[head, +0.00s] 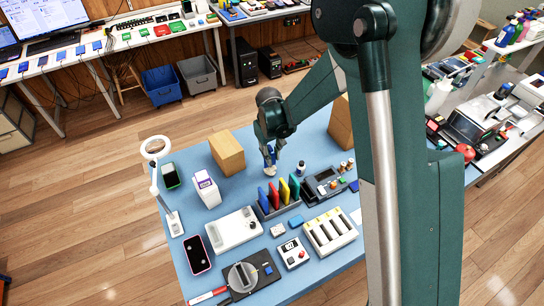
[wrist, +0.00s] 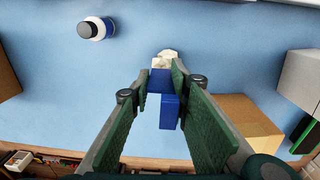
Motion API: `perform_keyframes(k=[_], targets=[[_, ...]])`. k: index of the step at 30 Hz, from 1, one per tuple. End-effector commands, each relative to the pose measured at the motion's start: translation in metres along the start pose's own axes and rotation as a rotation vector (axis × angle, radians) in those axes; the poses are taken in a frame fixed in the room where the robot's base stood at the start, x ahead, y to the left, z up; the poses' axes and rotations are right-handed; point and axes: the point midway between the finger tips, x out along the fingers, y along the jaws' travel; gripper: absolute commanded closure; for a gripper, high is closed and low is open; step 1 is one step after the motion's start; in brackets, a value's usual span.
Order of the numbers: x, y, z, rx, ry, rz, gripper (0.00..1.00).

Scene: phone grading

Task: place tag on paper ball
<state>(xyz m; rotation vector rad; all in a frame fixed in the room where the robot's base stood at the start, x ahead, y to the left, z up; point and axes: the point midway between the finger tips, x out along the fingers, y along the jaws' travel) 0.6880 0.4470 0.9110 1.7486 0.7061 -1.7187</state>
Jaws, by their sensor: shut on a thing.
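My gripper (head: 270,150) is low over the back part of the blue table (head: 312,138). In the wrist view its two green fingers (wrist: 160,78) are closed on the blue tag (wrist: 168,110). The tag shows as two blue faces between the fingers. The crumpled white paper ball (wrist: 168,54) lies just beyond the fingertips, and the tag partly covers it. In the head view the paper ball (head: 270,171) shows directly below the gripper. I cannot tell whether the tag touches the ball.
A cardboard box (head: 227,154) stands left of the gripper and another (head: 341,122) to the right. A small dark-capped bottle (head: 301,168) stands close by; it also shows in the wrist view (wrist: 93,28). A rack with coloured upright pieces (head: 276,209) is in front.

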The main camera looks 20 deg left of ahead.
Motion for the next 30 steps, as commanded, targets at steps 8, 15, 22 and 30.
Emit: perform_keyframes(k=[8,15,22,30], targets=[[0.003,0.000,0.000,0.000,0.000,0.000,0.73],[0.003,0.000,0.000,0.000,0.000,0.000,0.66],[0.002,0.000,0.000,0.000,0.000,0.000,0.66],[-0.012,0.000,0.000,0.000,0.000,0.000,0.66]])
